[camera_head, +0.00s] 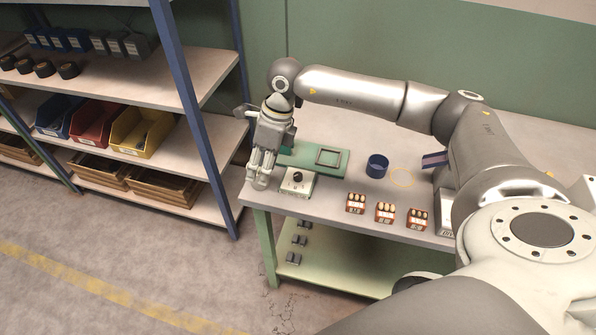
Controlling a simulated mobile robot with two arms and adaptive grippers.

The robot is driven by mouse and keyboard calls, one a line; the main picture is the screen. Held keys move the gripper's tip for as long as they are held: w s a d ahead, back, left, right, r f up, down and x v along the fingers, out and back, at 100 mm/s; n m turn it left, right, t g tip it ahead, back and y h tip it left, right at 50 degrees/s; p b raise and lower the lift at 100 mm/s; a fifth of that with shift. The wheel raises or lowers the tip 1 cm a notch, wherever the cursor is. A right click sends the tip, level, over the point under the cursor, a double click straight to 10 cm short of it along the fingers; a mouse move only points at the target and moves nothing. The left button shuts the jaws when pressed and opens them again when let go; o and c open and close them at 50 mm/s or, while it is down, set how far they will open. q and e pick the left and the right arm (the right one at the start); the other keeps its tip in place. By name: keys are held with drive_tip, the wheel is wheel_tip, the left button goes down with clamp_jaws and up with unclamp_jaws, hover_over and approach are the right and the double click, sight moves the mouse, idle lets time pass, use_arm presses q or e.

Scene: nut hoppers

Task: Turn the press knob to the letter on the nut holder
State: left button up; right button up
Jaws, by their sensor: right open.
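A white box (291,187) with a dark knob (297,176) on top stands near the left front of the table, by the green plate; I take it as the press knob. Its marks are too small to read. Three small orange-brown holders, at left (355,203), middle (385,212) and right (417,219), stand along the front edge, with pale or dark nuts and white labels. I cannot read any letter. My right gripper (260,178) points down, open, at the table's left end, just left of the white box and apart from the knob. My left gripper is out of view.
A green plate (300,154) with a square frame lies behind the white box. A blue cup (377,166) and a yellow ring (402,177) stand right of it. A shelf rack with coloured bins (143,130) is at the left. My arm spans above the table's back.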

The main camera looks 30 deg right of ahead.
sight(298, 175)
drive_tip(key=d+r+h, duration=0.1)
drive_tip(key=d+h, duration=0.3)
drive_tip(key=d, duration=0.6)
drive_tip(key=shift+m+g, duration=0.3)
drive_tip(key=shift+m, duration=0.1)
wheel_tip(298, 175, down, 10)
drive_tip(key=shift+r+p, duration=0.1)
drive_tip(key=shift+p, duration=0.9)
clamp_jaws()
